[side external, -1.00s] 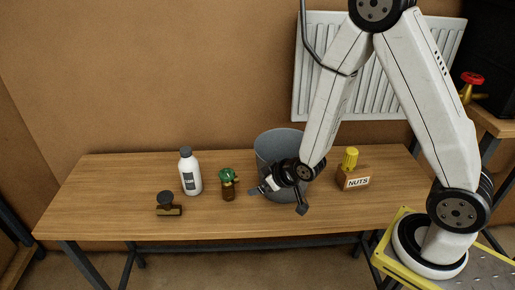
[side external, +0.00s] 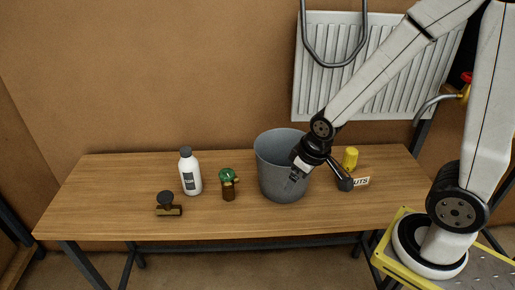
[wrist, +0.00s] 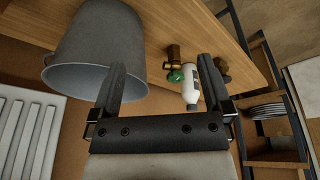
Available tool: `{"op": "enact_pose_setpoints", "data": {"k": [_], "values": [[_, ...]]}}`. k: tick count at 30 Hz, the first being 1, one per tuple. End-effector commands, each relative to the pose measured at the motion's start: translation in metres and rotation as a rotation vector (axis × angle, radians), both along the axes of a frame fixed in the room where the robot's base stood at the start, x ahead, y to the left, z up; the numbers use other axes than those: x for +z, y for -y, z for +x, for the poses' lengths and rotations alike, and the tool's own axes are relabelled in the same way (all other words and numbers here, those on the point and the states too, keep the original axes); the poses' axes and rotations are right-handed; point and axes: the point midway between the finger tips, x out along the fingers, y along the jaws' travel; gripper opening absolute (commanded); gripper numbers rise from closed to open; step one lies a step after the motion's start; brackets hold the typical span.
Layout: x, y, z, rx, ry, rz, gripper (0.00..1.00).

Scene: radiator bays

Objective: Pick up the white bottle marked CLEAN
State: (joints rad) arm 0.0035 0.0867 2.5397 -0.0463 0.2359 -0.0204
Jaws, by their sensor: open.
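The white bottle (side external: 190,174) with a dark label and grey cap stands upright on the left part of the bench; its label text is too small to read surely. In the wrist view, the bottle (wrist: 190,87) shows close beside the right finger in the picture. My gripper (side external: 320,179) is open and empty, in front of the grey bucket's right side, well to the right of the bottle. In the wrist view, the two fingers of my gripper (wrist: 164,80) are spread apart with nothing held between them.
The grey bucket (side external: 271,170) and a green-topped brass valve (side external: 228,187) stand between my gripper and the bottle. A dark-knobbed brass fitting (side external: 168,207) lies front left. A NUTS box (side external: 361,181) and yellow-capped item (side external: 350,157) are at right. A radiator (side external: 345,100) hangs behind.

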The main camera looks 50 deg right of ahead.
Motion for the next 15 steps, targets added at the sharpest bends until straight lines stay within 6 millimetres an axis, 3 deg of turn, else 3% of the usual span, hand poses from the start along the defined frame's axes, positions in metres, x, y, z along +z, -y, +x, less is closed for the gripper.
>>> {"op": "enact_pose_setpoints", "data": {"k": [11, 15], "values": [[0.015, -0.003, -0.017, -0.056, -0.047, 0.027, 1.0], [0.013, -0.005, -0.006, -0.055, -0.023, 0.031, 1.0]]}}
